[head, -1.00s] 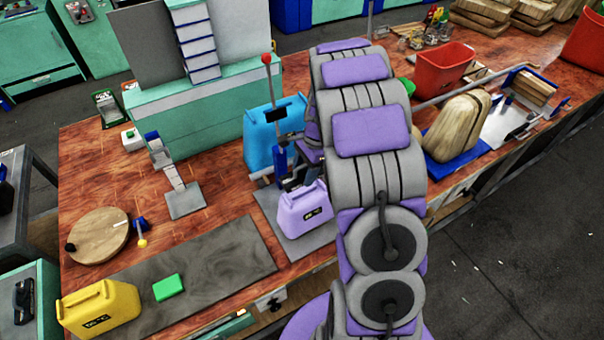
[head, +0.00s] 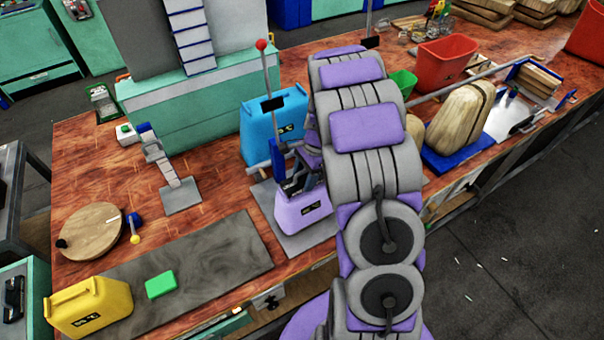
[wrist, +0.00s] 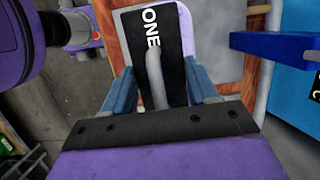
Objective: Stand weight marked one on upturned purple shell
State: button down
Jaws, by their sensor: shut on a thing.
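The weight marked ONE (wrist: 150,45) is a black block with a grey bar handle. In the wrist view it sits between the blue fingers of my gripper (wrist: 162,88), which is shut on it. The purple shell (head: 302,211) is a pale lilac, canister-shaped body on a grey plate in the head view. Its pale edge shows behind the weight in the wrist view (wrist: 187,35). In the head view my gripper (head: 293,184) is right over the shell and hides its top. I cannot tell whether the weight touches the shell.
A blue canister (head: 262,130) and a red-knobbed lever (head: 268,72) stand close behind. A yellow canister (head: 88,308) and a green block (head: 161,285) are at front left. A wood block on a blue base (head: 458,120) is at right. The middle-left bench is fairly clear.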

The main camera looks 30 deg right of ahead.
jog(key=shift+d, duration=0.25)
jog(key=shift+a, duration=0.6)
jog(key=shift+d+f, duration=0.1)
jog(key=shift+d+f, duration=0.15)
jog(key=shift+d, duration=0.2)
jog(key=shift+a+f, duration=0.2)
jog(key=shift+a, duration=0.15)
jog(key=shift+d+f, duration=0.25)
jog(key=c, duration=0.7)
grip_release()
jog(key=shift+c, duration=0.2)
jog(key=o, duration=0.5)
jog(key=shift+a, duration=0.15)
